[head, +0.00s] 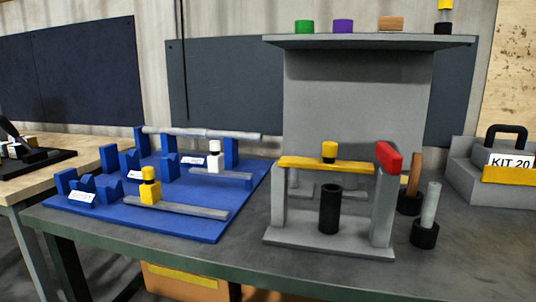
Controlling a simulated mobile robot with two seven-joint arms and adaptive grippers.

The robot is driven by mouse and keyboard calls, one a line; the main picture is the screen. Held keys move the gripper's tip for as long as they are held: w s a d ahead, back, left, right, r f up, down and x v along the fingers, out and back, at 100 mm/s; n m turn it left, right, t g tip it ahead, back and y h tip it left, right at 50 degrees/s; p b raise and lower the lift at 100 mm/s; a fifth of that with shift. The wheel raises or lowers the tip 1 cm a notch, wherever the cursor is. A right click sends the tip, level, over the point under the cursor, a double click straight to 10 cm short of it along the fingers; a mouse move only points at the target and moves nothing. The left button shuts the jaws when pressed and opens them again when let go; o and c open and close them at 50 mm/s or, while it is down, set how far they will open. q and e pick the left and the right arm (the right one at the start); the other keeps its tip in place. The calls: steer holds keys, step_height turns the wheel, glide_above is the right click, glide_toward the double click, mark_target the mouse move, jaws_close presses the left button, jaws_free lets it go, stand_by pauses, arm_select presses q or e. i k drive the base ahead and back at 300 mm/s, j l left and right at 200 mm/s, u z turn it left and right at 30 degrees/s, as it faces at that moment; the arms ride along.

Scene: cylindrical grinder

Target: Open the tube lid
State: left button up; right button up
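A dark upright tube (330,209) stands on the grey base of a small stand on the bench. A flat yellow bar (300,163) spans the stand's side posts above the tube, with a yellow knob (329,151) on top. A red block (388,157) sits at the bar's right end. The bar lies level across the posts, apart from the tube. I cannot tell which of these parts is the tube lid, and the tube's mouth is small and dark. Neither of my grippers is in the head view.
A grey shelf (365,42) behind holds coloured caps. Dark cups with upright rods (426,229) stand to the right, near a grey box marked KIT 20 (508,160). A blue board (184,227) with blocks and bars lies left. The front bench strip is clear.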

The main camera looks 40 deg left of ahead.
mark_target(329, 149)
steer(key=i+j+u, duration=0.1)
steer(key=u, duration=0.65)
steer(key=k+j+z, duration=0.2)
steer(key=k+l, duration=0.05)
steer(key=k, duration=0.05)
